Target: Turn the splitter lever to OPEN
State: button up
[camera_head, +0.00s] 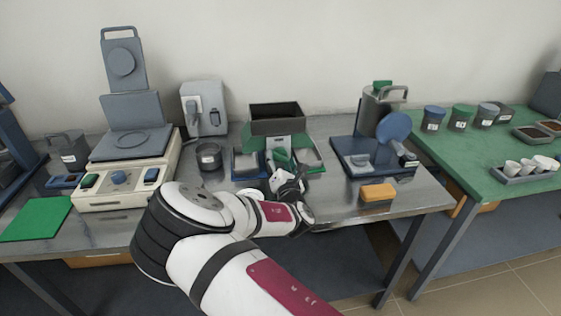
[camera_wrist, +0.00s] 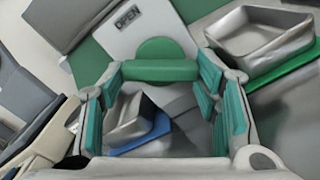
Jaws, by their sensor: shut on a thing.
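The splitter (camera_head: 277,122) stands mid-bench in the head view, with a dark square hopper on top and a pale front plate. In the wrist view the plate (camera_wrist: 148,32) bears the label OPEN, up and left of the green splitter lever (camera_wrist: 160,70). The lever's bar lies across the picture below its round green hub. My gripper (camera_wrist: 161,73) has its teal-padded fingers on either side of the bar and is shut on it. In the head view my gripper (camera_head: 288,184) is at the splitter's front, and my wrist partly hides the lever.
Metal trays stand on both sides of the splitter, one on a blue base (camera_head: 246,162) and one on a green base (camera_head: 309,160). A dark cup (camera_head: 209,156) is left. An orange block (camera_head: 378,193) lies near the bench's front edge.

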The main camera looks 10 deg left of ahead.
jog(key=m, duration=0.5)
jog(key=shift+r+m+p, duration=0.1)
jog(key=shift+m+p, duration=0.2)
jog(key=shift+p, duration=0.05)
jog(key=m, duration=0.5)
jog(key=shift+r, duration=0.1)
jog(key=shift+a, duration=0.1)
jog(key=o, duration=1.1)
jog(key=shift+o, duration=0.2)
jog(key=shift+s, duration=0.1)
jog(key=v, duration=1.1)
jog(key=shift+s, duration=0.35)
